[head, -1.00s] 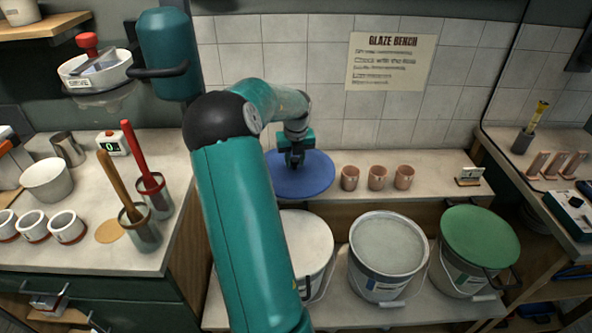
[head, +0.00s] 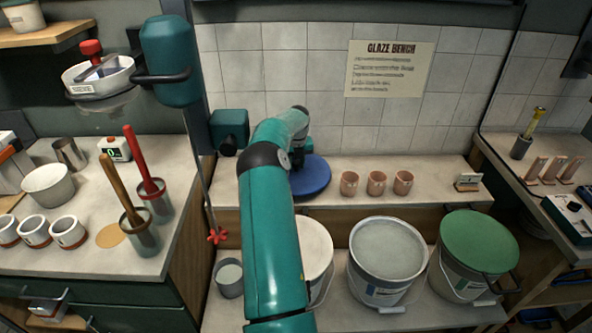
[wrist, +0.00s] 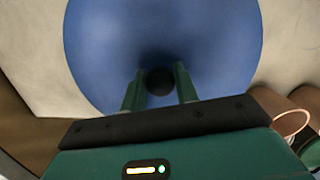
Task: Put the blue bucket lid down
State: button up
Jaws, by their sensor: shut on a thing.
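The blue bucket lid (head: 317,180) is a round disc with a dark knob (wrist: 160,82). In the head view it is level, low over or on the pale back ledge (head: 430,180), left of the cups. I cannot tell whether it touches the ledge. In the wrist view the lid (wrist: 200,35) fills the upper middle. My gripper (wrist: 160,84) has its two green fingers on either side of the knob, shut on it.
Several small pink cups (head: 376,183) stand on the ledge right of the lid. Below are a pale bucket (head: 317,245) partly behind my arm, an open grey-filled bucket (head: 388,250) and a green-lidded bucket (head: 479,240). A stirrer with a red end (head: 217,237) hangs at left.

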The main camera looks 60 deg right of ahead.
aim_at(297, 164)
jog(key=shift+f, duration=1.6)
jog(key=shift+f, duration=0.15)
jog(key=o, duration=1.1)
jog(key=r, duration=0.7)
jog(key=a+r, duration=0.1)
jog(key=r, duration=0.3)
jog(key=shift+s+r, duration=0.35)
jog(key=shift+r, duration=0.25)
jog(key=shift+s, duration=0.15)
